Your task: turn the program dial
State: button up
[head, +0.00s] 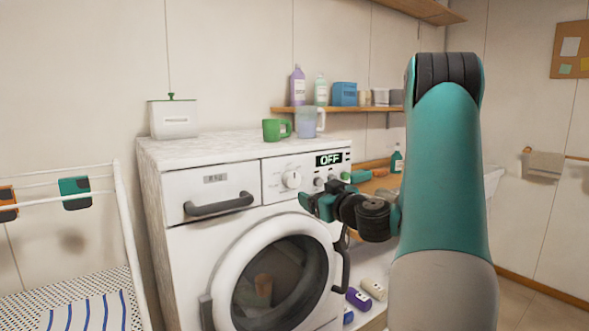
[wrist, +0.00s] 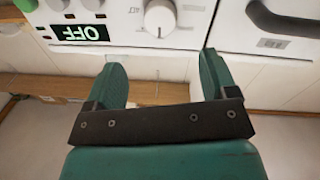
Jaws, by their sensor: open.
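The program dial (head: 292,179) is a round white knob on the washing machine's (head: 179,244) control panel, left of a display reading OFF (head: 329,159). In the wrist view the dial (wrist: 160,18) shows upside down near the top, beyond and between the fingertips. My gripper (head: 318,203) is in front of the panel, below and to the right of the dial in the head view. Its teal fingers (wrist: 161,72) are spread apart with nothing between them. They appear apart from the dial.
Smaller knobs (head: 319,182) sit right of the dial. A drawer with a dark handle (head: 219,205) is to its left, and the round door (head: 281,278) is below. A green mug (head: 276,130) and a clear jug (head: 308,122) stand on top. A drying rack (head: 128,225) stands at left.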

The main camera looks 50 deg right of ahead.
aim_at(294, 182)
jog(key=p+x, duration=0.6)
jog(key=x, duration=0.4)
jog(key=shift+w+r, duration=0.15)
jog(key=shift+w+d, duration=0.2)
jog(key=shift+w, duration=0.35)
jog(key=c, duration=0.9)
